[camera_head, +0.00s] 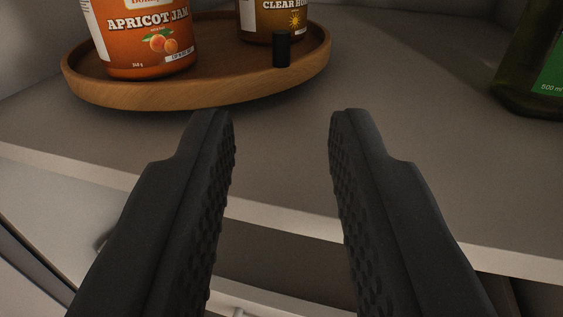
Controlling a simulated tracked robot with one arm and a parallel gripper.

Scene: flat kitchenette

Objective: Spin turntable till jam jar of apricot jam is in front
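The wooden turntable (200,92) is a round tray with a raised rim on the shelf, at the upper left. The apricot jam jar (150,47) stands upright on its front left part, its label facing me and its top cut off by the picture edge. A small black peg (282,49) stands at the turntable's front right rim. My gripper (283,115) is open and empty, its two dark ridged fingers pointing toward the shelf. The fingertips are in front of the turntable and appear apart from it and from the peg.
A clear honey jar (272,18) stands on the turntable behind the peg. A dark green bottle (532,65) stands on the shelf (420,130) at the far right. The shelf between turntable and bottle is bare. The shelf's front edge (490,258) runs below the fingers.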

